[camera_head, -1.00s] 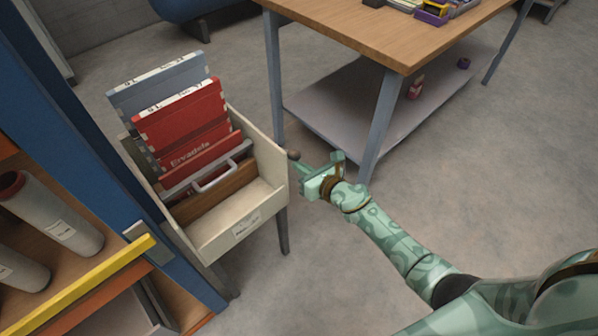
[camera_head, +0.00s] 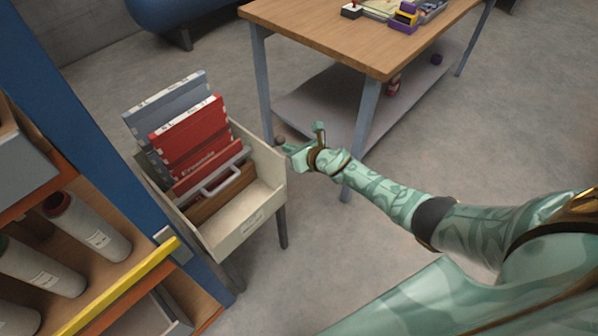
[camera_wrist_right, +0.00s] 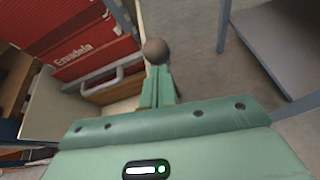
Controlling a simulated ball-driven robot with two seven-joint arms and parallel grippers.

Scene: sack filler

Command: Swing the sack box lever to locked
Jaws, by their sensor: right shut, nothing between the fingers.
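The sack box (camera_head: 256,222) is a cream open-topped box on dark legs. A red sack pack (camera_head: 190,132) and a grey one stand in it behind a silver handle. The lever's dark round knob (camera_head: 280,140) shows just beyond the box's right side; its shaft is mostly hidden. My right gripper (camera_head: 289,149) is at the knob, outside the box. In the right wrist view the knob (camera_wrist_right: 156,51) sits right at the tips of the closed green fingers (camera_wrist_right: 157,84), not between them. I cannot tell whether they touch. My left gripper is not in view.
A wooden-topped table (camera_head: 330,38) with a grey lower shelf stands close behind my right gripper. A blue-framed rack (camera_head: 90,150) with rolls and a yellow bar (camera_head: 120,285) stands left of the box. The floor at right is clear.

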